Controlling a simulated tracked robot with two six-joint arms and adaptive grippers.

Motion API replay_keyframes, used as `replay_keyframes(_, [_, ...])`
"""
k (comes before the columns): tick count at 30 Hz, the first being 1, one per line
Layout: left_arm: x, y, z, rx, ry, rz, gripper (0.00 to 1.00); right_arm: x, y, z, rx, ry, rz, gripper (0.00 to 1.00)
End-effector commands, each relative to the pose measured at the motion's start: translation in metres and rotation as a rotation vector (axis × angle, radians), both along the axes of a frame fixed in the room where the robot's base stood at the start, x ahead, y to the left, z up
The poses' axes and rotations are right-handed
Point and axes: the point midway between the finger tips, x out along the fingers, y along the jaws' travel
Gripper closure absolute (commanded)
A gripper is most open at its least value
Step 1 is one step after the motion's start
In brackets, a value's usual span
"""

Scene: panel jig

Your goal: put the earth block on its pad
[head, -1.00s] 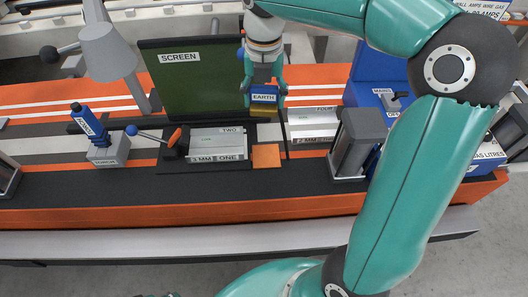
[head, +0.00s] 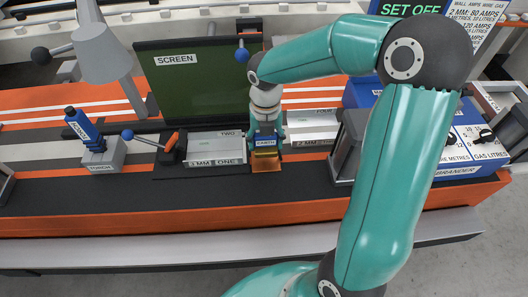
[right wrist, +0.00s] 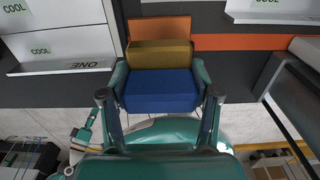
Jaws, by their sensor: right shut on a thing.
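The earth block is a blue block (head: 265,141) labelled EARTH with a brass-coloured part (head: 266,154) below. My right gripper (head: 265,147) is shut on it, with a finger on each side. The right wrist view shows the blue part (right wrist: 160,92) between the fingers and the brass part (right wrist: 158,55) beyond. The orange pad (head: 266,169) lies right at the block; in the right wrist view its orange surface (right wrist: 177,30) shows past the brass part. The block covers some of the pad; I cannot tell whether they touch. My left gripper is not in view.
Grey plates marked ONE and TWO (head: 215,147) stand just left of the pad, and more labelled plates (head: 312,120) stand to its right. The green screen (head: 200,90) rises behind. A dark grey upright (head: 347,147) stands further right. The dark front strip (head: 180,198) is clear.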

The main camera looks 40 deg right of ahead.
Motion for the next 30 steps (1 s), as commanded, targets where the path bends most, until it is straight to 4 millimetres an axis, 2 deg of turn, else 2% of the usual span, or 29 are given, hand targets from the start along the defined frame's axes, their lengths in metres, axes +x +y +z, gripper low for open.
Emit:
replay_keyframes(10, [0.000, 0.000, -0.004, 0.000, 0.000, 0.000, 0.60, -0.001, 0.000, -0.040, 0.001, 0.003, -0.001, 0.95])
replay_keyframes(23, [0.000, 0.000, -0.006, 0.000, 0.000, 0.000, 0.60, 0.000, 0.000, -0.046, 0.000, -0.001, -0.002, 0.95])
replay_keyframes(24, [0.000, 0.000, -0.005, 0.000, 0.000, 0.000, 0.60, -0.001, 0.000, -0.046, 0.001, 0.001, -0.002, 0.31])
replay_keyframes(27, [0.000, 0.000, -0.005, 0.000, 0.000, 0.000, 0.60, -0.001, 0.000, -0.045, 0.001, 0.001, -0.002, 0.15])
replay_keyframes(30, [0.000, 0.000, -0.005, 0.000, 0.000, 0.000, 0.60, -0.001, 0.000, -0.045, 0.001, 0.001, -0.002, 0.13])
